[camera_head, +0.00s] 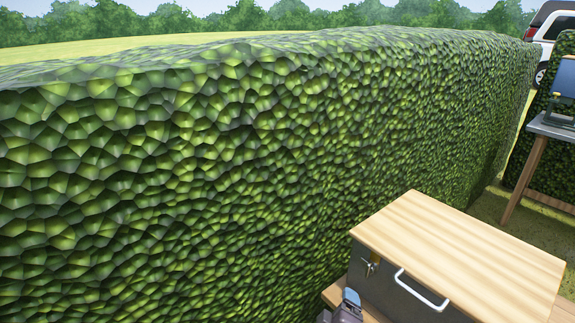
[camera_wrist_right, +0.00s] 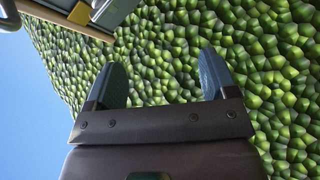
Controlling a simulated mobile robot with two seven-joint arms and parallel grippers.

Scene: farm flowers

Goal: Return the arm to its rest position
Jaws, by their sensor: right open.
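My right gripper (camera_head: 349,300) shows only in part at the bottom edge of the head view, just left of the box's front. In the right wrist view my right gripper (camera_wrist_right: 163,78) has its two blue-grey fingers wide apart. Nothing is between them, only the hedge behind. My left gripper is in neither view.
A grey box (camera_head: 392,290) with a wooden lid, a latch and a white handle stands right of my right gripper. Part of it fills the wrist view's upper left corner (camera_wrist_right: 103,14). A tall green hedge (camera_head: 200,160) runs behind. A table (camera_head: 552,130) and a white vehicle (camera_head: 552,25) stand at far right.

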